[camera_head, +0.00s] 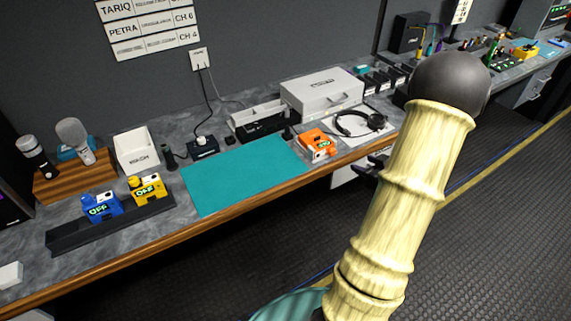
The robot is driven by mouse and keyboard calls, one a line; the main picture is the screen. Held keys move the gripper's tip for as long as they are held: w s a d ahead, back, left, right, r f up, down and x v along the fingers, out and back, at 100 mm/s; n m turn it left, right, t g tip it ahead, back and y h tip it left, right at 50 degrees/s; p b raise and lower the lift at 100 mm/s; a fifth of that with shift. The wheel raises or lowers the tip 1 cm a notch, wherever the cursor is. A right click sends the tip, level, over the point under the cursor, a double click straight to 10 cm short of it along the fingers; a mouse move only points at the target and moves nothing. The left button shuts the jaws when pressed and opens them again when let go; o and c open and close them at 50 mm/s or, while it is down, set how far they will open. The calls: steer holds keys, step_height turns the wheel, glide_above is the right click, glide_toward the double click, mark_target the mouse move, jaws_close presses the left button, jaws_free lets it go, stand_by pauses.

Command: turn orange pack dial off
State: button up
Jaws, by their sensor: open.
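The orange pack (318,144) lies on the counter at the right end of the teal mat (245,173), near the front edge. Its dial is too small to make out, and I cannot tell its setting. A blue pack (102,207) and a yellow pack (146,189) stand in a black tray (110,226) at the left; both show OFF. My gripper (368,168) is partly hidden behind my pale arm. Its dark fingers show just off the counter's front edge, to the right of and a little below the orange pack, apart from it and open.
A headset (376,121) lies on a white sheet right of the orange pack. A grey case (321,93) stands behind. Microphones (75,140) and a white bin (136,150) stand at the left. The teal mat is bare. The floor in front is clear.

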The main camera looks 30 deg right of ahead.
steer(key=w+a+r+m+g+h+p, duration=0.15)
steer(key=w+a+r+g+p, duration=0.35)
steer(key=a, duration=0.5)
steer(key=s+a+r+g+p, duration=0.1)
steer(key=s+a+r, duration=0.1)
steer(key=a, duration=0.5)
steer(key=s+a+r+g+p, duration=0.1)
steer(key=s+a+r+g, duration=0.1)
steer(key=a, duration=0.6)
steer(key=shift+v, duration=0.85)
steer(key=shift+s, duration=0.1)
steer(key=s+a+g+y, duration=0.1)
steer(key=s+a+g, duration=0.1)
steer(key=s+a, duration=0.4)
steer(key=shift+a, duration=1)
steer(key=shift+r+y, duration=0.15)
steer(key=shift+y, duration=0.1)
